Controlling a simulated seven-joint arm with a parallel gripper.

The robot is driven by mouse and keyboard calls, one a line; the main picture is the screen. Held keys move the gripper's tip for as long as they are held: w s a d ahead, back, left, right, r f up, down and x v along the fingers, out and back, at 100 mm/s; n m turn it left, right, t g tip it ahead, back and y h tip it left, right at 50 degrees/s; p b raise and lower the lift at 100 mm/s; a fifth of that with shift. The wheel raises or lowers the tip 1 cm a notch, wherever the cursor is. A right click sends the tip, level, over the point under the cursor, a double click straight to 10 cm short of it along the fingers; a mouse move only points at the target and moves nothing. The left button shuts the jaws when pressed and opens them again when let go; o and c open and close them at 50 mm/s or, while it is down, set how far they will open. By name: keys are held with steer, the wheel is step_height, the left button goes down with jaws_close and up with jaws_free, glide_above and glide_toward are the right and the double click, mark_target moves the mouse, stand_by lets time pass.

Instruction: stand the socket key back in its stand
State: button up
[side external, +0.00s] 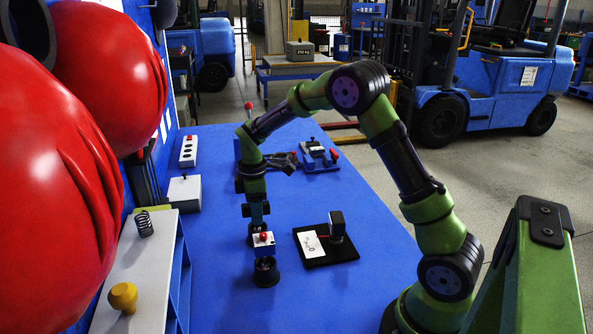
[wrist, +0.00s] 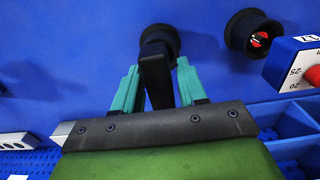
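My gripper (wrist: 157,75) has its teal fingers close against both sides of a dark bar, which I take to be the socket key (wrist: 156,72). A round black end (wrist: 160,38) shows at the bar's far end. Whether it belongs to the key or lies beneath it I cannot tell. In the side view my gripper (side external: 257,212) points down, low over the blue table, behind a small box; the key is mostly hidden there. A black flared cup (side external: 265,271), likely the stand, is in front of the box. It shows in the wrist view (wrist: 236,33), with red and white inside.
The blue-white box (side external: 262,243) with a red knob and scale stands right beside my gripper (wrist: 292,62). A black mat (side external: 343,254) with a white card and dark block lies to the right. A pale shelf (side external: 150,270) with a spring and yellow knob is left.

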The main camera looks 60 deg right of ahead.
steer(key=shift+o, duration=1)
step_height(320, 180, up, 13)
steer(key=s+a+r+m+t, duration=0.3)
steer(key=s+a+r+m, duration=0.25)
steer(key=s, duration=0.35)
steer(key=s+a+m+t+y, duration=0.1)
steer(key=s+a+m+t, duration=0.1)
steer(key=s, duration=0.4)
steer(key=s+a+f+m+t+y, duration=0.1)
steer(key=s+a+m+t, duration=0.1)
steer(key=s+a+m, duration=0.2)
steer(key=s+m, duration=0.1)
steer(key=s, duration=0.2)
steer(key=shift+f, duration=0.25)
steer(key=shift+m, duration=0.25)
